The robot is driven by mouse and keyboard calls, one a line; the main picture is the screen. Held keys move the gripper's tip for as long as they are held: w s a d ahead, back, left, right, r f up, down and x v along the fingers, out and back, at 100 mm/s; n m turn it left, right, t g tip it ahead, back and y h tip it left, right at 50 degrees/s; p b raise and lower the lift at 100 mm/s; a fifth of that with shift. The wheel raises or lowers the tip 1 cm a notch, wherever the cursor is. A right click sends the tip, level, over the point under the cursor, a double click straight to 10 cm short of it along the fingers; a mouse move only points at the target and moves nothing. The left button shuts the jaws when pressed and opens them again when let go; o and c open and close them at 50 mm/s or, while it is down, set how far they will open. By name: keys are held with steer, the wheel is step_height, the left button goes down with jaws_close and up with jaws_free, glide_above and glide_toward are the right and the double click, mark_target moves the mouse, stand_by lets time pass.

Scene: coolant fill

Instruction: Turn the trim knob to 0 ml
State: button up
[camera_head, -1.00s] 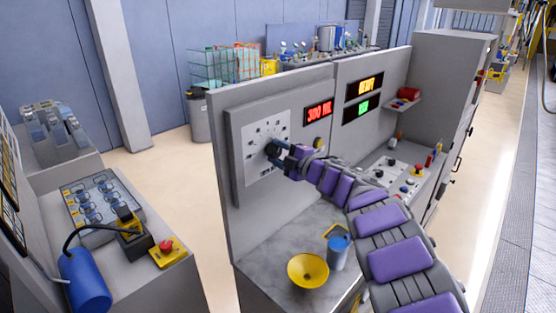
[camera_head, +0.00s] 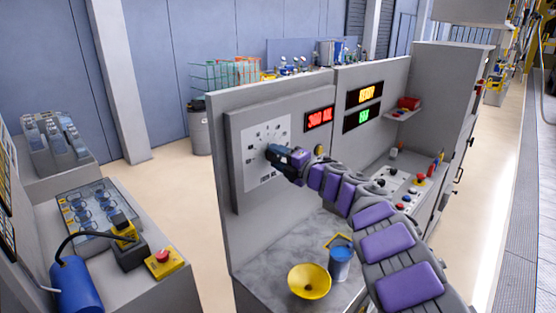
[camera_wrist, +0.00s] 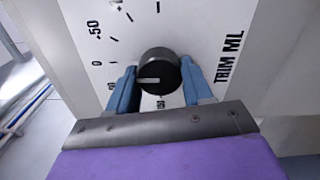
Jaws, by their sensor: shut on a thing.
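The black trim knob (camera_wrist: 160,70) sits on the white dial plate (camera_wrist: 235,20) lettered "TRIM ML". Its white pointer line points left in the wrist view. The "0" mark (camera_wrist: 97,63) is at the left, a little above the line's level, with "+50" higher up. The left finger hides part of the scale beside the pointer. My gripper (camera_wrist: 161,86) has its two blue fingers on either side of the knob, shut on it. In the head view my gripper (camera_head: 283,157) covers the knob at the dial plate (camera_head: 254,172).
A red display (camera_head: 319,119) reads about 300 ML, right of the dial. An amber display (camera_head: 364,92) and a green one (camera_head: 362,116) are further right. A yellow funnel (camera_head: 309,281) and a blue cup (camera_head: 340,264) stand on the counter (camera_head: 281,254) below my arm.

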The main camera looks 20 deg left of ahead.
steer(key=shift+s+a+f, duration=0.1)
steer(key=shift+f, duration=0.35)
steer(key=o, duration=0.7)
steer(key=shift+c, duration=0.2)
steer(key=o, duration=0.4)
steer(key=shift+r, duration=0.25)
steer(key=p+v, duration=0.1)
steer(key=v, duration=1.6)
